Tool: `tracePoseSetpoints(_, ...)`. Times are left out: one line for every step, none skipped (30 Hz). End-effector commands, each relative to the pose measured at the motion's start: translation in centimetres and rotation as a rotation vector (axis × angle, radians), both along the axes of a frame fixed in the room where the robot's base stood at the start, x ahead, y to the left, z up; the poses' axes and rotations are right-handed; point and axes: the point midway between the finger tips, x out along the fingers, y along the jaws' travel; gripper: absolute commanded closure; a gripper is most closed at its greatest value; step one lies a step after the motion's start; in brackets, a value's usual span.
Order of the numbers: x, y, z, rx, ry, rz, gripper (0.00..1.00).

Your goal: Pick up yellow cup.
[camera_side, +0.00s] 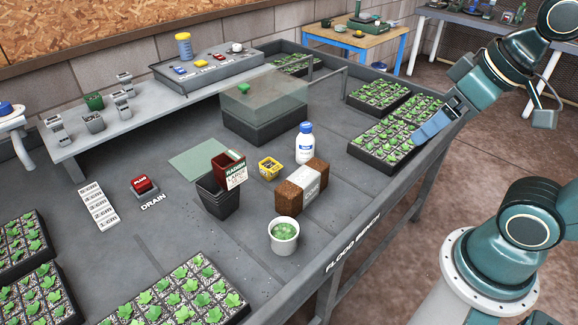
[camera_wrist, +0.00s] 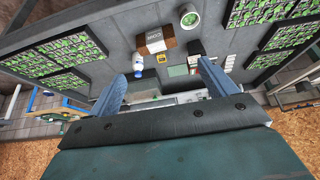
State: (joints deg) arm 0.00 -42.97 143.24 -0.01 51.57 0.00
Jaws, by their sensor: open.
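A small square yellow cup (camera_side: 269,167) stands on the grey bench between the dark pots and the brown block. It shows as a small yellow patch in the wrist view (camera_wrist: 162,57), between my fingers but well beyond them. A taller yellow cylinder with blue bands (camera_side: 183,46) stands on the raised shelf at the back; I cannot tell from these frames which of the two the task calls the cup. My gripper (camera_side: 424,135) is in the air by the right seedling trays, away from both. Its blue fingers are open and empty in the wrist view (camera_wrist: 163,68).
A white bottle (camera_side: 305,143), a brown block (camera_side: 302,188) and a white pot (camera_side: 283,236) stand close to the square yellow cup. Dark pots (camera_side: 219,197) with a red labelled one stand left of it. Seedling trays (camera_side: 383,144) line the bench's right side.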

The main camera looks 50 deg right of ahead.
Motion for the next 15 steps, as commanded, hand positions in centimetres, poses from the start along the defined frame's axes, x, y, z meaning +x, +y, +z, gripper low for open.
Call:
tracePoseSetpoints(0.00,0.00,0.00,0.000,0.000,0.000,0.26)
tracePoseSetpoints(0.00,0.00,0.00,0.000,0.000,0.000,0.29)
tracePoseSetpoints(0.00,0.00,0.00,0.000,0.000,0.000,0.29)
tracePoseSetpoints(0.00,0.00,0.00,0.000,0.000,0.000,0.29)
tracePoseSetpoints(0.00,0.00,0.00,0.000,0.000,0.000,0.29)
tracePoseSetpoints(0.00,0.00,0.00,0.000,0.000,0.000,0.29)
tracePoseSetpoints(0.00,0.00,0.00,0.000,0.000,0.000,0.29)
tracePoseSetpoints(0.00,0.00,0.00,0.000,0.000,0.000,0.29)
tracePoseSetpoints(0.01,0.00,0.00,0.000,0.000,0.000,0.29)
tracePoseSetpoints(0.03,0.00,0.01,0.000,0.000,0.000,0.29)
tracePoseSetpoints(0.06,0.00,0.03,0.000,0.000,0.000,0.29)
tracePoseSetpoints(0.16,0.00,0.08,0.000,0.001,0.000,0.29)
tracePoseSetpoints(0.26,-0.01,0.14,0.000,0.002,0.000,0.29)
tracePoseSetpoints(0.39,-0.01,0.21,0.000,0.003,0.000,0.29)
tracePoseSetpoints(0.63,-0.02,0.33,0.000,0.005,0.000,0.29)
